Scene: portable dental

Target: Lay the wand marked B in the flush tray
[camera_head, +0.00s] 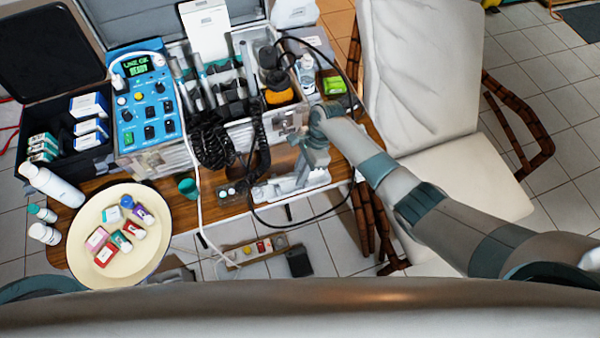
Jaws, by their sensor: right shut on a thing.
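My right gripper (302,172) reaches down over the front of the wooden table, near its right end. It is shut on what seems to be a wand, mostly hidden by the gripper; no letter on it is readable. A pale grey tray-like piece (318,180) lies under and beside the gripper at the table's front edge. I cannot tell whether the wand touches it. Several wands or handpieces (222,88) stand in the clear case behind, their marks too small to read. My left gripper is out of view.
Black coiled cords (210,145) hang in front of the case, and a black cable loops around the gripper. A blue control unit (147,100), a teal cup (188,187) and a cream plate (88,258) with small boxes stand left. A white chair (450,185) stands right.

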